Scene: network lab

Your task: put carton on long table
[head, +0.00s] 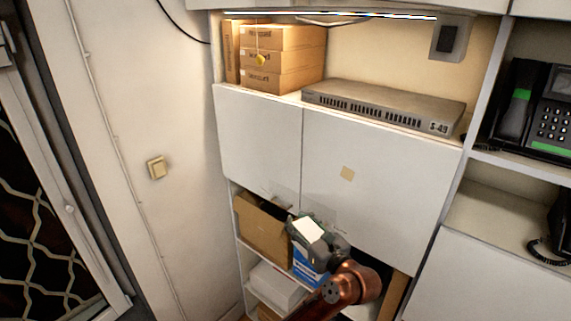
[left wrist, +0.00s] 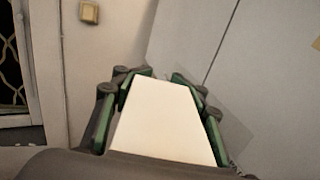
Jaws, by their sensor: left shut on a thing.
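My left gripper (head: 312,232) is shut on a white carton (head: 308,229), in front of the lower shelves of the cabinet. In the left wrist view the carton's plain white face (left wrist: 163,120) sits between the two green-lined fingers of the gripper (left wrist: 160,85). A blue and white surface (head: 306,266) shows just below the gripper; I cannot tell whether it is part of the carton or a separate thing on the shelf. No long table can be made out in either view. My right gripper is not in view.
A cardboard box (head: 262,232) and a white box (head: 275,286) stand on the lower shelves. Closed white cabinet doors (head: 375,185) are above. Brown boxes (head: 285,58) and a grey network unit (head: 385,103) sit higher. A phone (head: 535,110) is at right.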

